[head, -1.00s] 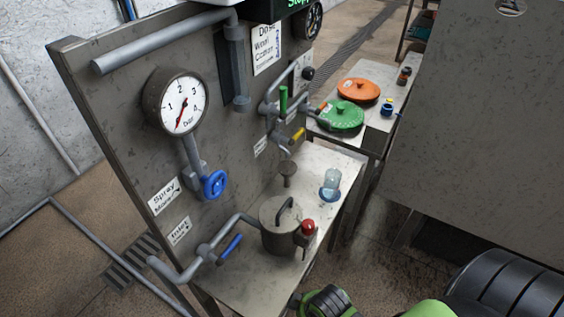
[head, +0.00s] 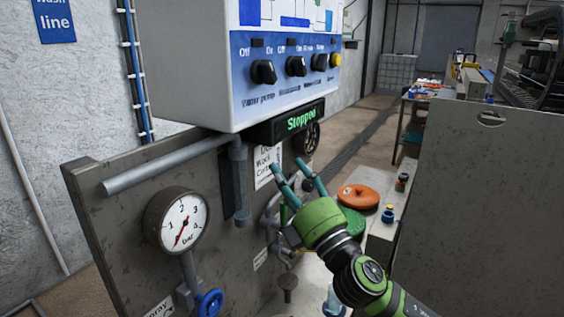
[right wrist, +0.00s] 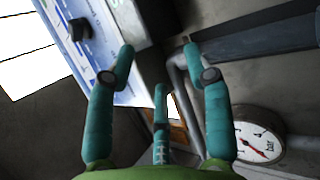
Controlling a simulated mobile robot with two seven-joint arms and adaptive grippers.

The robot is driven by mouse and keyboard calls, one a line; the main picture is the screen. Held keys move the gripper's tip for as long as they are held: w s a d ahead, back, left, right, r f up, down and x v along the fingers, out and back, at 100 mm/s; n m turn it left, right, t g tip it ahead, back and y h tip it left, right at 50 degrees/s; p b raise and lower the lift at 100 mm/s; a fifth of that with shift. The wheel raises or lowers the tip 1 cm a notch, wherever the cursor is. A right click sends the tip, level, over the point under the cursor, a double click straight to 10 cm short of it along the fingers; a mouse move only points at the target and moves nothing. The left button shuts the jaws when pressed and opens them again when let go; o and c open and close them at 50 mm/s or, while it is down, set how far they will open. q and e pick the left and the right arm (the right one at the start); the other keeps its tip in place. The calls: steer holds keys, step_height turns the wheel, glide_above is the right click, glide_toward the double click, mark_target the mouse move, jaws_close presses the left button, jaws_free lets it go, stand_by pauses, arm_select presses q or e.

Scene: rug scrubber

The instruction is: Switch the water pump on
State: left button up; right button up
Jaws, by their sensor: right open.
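The white and blue control panel (head: 283,88) hangs above the grey board. Its leftmost black knob (head: 263,72) has "Water pump" printed below and "Off" and "On" above. I cannot tell for sure which way it points. The display (head: 300,120) below the panel reads "Stopped" in green. My right gripper (head: 286,163) is open and empty, with its teal fingers up, below and in front of the display, apart from the knob. In the right wrist view the open fingers (right wrist: 158,48) show with a black knob (right wrist: 80,29) on the panel at upper left. My left gripper is not in view.
A pressure gauge (head: 183,220), a grey pipe (head: 165,163) and a blue valve wheel (head: 210,302) are lower left. A large grey panel (head: 480,200) stands at right.

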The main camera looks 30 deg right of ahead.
mark_target(271, 74)
steer(key=s+a+r+n+g+y, duration=0.2)
steer(key=a+r+n+g+y, duration=0.15)
steer(key=r+n+y, duration=0.65)
steer(key=s+a+r+n+g+y, duration=0.2)
steer(key=r+n+g+y, duration=0.25)
steer(key=n, duration=1.05)
steer(key=s+d+r+n+h, duration=0.2)
steer(key=d+r+n+h, duration=0.3)
steer(key=d+h, duration=0.25)
steer(key=shift+y, duration=0.3)
steer(key=p+x, duration=0.5)
steer(key=shift+w+a+p, duration=0.15)
steer(key=shift+w+p, duration=0.15)
steer(key=shift+p, duration=0.1)
steer(key=shift+w+a+f, duration=0.2)
steer(key=shift+w+a, duration=0.1)
steer(key=shift+w, duration=0.25)
jaws_close()
